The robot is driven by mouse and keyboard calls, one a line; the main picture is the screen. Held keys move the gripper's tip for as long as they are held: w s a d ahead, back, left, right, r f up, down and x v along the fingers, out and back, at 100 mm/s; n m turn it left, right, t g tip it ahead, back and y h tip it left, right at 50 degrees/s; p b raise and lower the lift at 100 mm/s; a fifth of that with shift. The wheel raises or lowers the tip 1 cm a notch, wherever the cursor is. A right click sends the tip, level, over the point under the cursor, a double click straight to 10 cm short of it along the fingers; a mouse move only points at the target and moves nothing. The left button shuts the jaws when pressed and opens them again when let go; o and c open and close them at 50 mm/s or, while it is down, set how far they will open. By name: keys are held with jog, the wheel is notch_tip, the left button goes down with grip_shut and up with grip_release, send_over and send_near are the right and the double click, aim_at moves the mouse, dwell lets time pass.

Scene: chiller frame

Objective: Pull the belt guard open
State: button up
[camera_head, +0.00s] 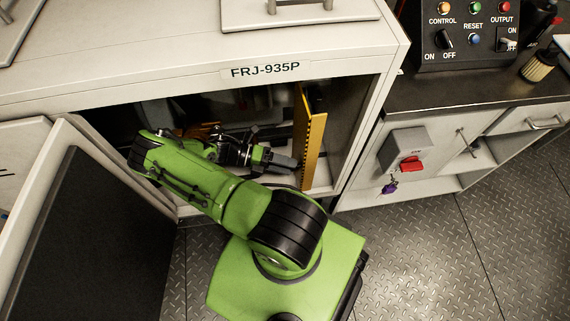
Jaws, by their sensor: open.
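The belt guard (314,137) is a yellow upright panel inside the open bay of the white cabinet, near the bay's right side. It is seen nearly edge-on and looks swung out toward the front. My gripper (291,163) is inside the bay, to the left of the guard, with its fingertips close to the panel's left face. The jaws are open. I cannot tell whether a fingertip touches the guard. My green arm hides part of the bay's lower opening and the machinery behind it.
The white cabinet (200,77) labelled FRJ-935P frames the bay above and at the right. An open door (85,240) stands at the left. At the right are a grey switch box with a red handle (411,164) and a control panel (470,32). The plated floor at lower right is clear.

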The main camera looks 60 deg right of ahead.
aim_at(302, 156)
jog(key=shift+r, duration=0.1)
jog(key=o, duration=0.4)
jog(key=r+p, duration=0.3)
jog(key=r, duration=0.4)
jog(key=shift+d+r, duration=0.15)
jog(key=shift+d, duration=0.05)
jog(key=r, duration=0.1)
jog(key=r+p, duration=0.1)
jog(key=shift+a+r, duration=0.2)
jog(key=shift+r, duration=0.2)
jog(key=c, duration=0.4)
jog(key=shift+f, duration=0.15)
